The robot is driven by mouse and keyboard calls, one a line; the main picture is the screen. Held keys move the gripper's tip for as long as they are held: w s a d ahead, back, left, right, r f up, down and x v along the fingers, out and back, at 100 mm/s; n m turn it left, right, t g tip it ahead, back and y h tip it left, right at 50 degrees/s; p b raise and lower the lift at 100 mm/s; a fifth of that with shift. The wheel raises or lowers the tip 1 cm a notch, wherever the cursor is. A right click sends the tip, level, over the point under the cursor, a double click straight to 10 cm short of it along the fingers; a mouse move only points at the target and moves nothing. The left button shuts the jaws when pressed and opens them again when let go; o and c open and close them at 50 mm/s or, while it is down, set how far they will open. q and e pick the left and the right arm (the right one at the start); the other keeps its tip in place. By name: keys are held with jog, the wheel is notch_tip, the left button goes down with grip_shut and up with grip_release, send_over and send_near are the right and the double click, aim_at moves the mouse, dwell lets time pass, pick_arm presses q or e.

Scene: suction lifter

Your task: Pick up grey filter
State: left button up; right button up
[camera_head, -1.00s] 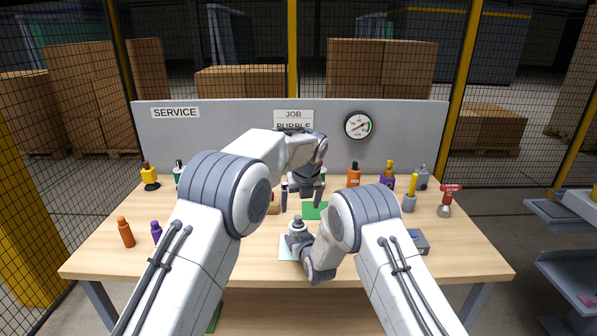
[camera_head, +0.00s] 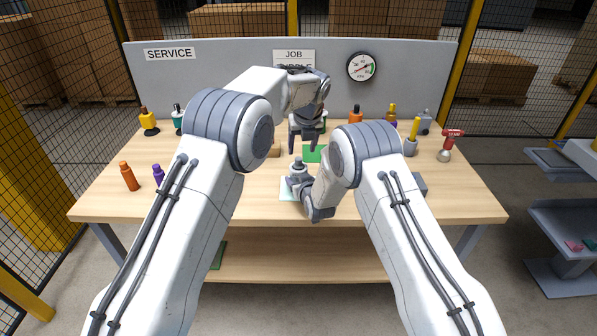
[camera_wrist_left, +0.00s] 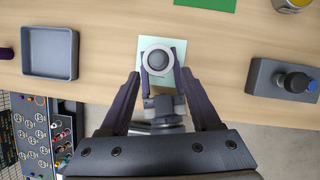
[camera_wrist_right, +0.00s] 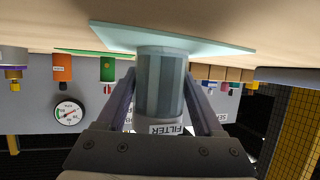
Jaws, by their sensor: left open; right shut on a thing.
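The grey filter (camera_head: 298,166) stands upright on a pale green mat (camera_head: 287,189) near the front middle of the table. In the right wrist view it is a banded grey cylinder (camera_wrist_right: 160,85) with a white FILTER label. My right gripper (camera_head: 304,187) is shut on its sides, low by the mat. The left wrist view looks down on its round pale rim and dark top (camera_wrist_left: 160,58), with the right gripper's fingers beside it. My left gripper (camera_head: 303,148) is open and empty, above and behind the filter in the head view. Its spread fingers (camera_wrist_left: 162,88) show in its wrist view.
A grey tray (camera_wrist_left: 50,52) and a grey box with a blue knob (camera_wrist_left: 285,80) lie to either side. A green mat (camera_head: 314,153) is behind. A grey panel (camera_head: 230,80) closes the back.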

aim_at(298, 158)
pick_arm(q)
jog(key=shift+a+x, duration=0.1)
jog(key=shift+x, duration=1.4)
jog(key=shift+a+x, duration=0.15)
jog(key=shift+x, duration=1.35)
jog(key=shift+w, duration=0.2)
grip_shut()
